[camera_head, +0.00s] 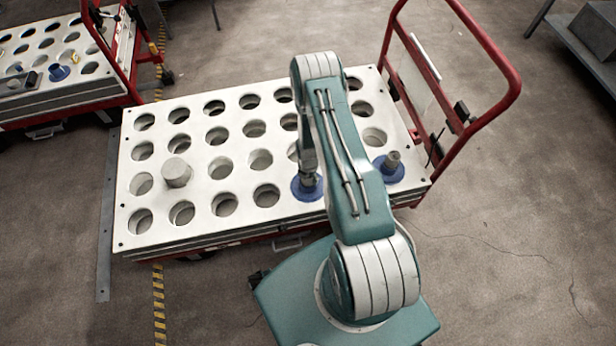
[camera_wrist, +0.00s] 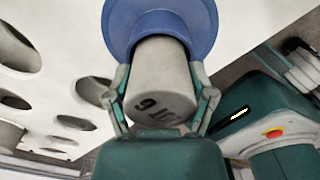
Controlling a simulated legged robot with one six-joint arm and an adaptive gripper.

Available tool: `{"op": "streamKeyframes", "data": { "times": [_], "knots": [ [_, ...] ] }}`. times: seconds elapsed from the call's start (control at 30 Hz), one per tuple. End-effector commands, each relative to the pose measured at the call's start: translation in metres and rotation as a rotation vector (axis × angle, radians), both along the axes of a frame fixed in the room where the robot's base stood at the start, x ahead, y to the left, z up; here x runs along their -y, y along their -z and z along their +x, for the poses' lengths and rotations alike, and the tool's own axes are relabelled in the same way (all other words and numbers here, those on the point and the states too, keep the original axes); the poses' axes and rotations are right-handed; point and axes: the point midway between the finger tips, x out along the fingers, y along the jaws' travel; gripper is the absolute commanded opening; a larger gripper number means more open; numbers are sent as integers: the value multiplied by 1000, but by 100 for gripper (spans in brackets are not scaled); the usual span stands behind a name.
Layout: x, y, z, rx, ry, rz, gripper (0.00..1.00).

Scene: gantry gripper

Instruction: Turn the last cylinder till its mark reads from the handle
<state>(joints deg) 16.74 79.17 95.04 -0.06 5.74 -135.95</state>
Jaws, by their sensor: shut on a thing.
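A grey cylinder (camera_wrist: 160,70) with a wide blue collar (camera_wrist: 118,22) stands between my gripper's fingers (camera_wrist: 160,88) in the wrist view. The gripper is shut on its sides. Dark characters, one like a 9, show on its shaded end near the palm; the rest of the mark is partly hidden. In the head view the blue collar (camera_head: 303,192) lies at the cart's near edge, beneath my arm, which hides much of the cylinder. A second grey cylinder (camera_head: 393,158) in a blue collar stands at the near right corner. No mark is readable on it.
The white cart top (camera_head: 200,235) has rows of round holes, mostly empty. A plain grey cylinder (camera_head: 176,172) stands at its left. The red handle (camera_head: 490,45) rises at the right end. Another holed cart (camera_head: 75,97) stands at the far left.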

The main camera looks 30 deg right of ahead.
Motion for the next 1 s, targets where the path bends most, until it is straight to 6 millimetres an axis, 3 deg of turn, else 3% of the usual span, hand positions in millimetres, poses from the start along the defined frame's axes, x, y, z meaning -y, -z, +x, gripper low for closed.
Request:
{"op": "streamKeyframes", "data": {
  "times": [0.13,0.17,0.2,0.23,0.7,1.0],
  "knots": [
    [0,0,0,1,-1,0,10],
    [0,0,0,1,0,0,75],
    [0,0,0,1,0,0,93],
    [0,0,0,1,0,0,100],
    [0,-2,0,0,2,0,100],
    [0,-46,2,3,2,-1,100]
  ]
}}
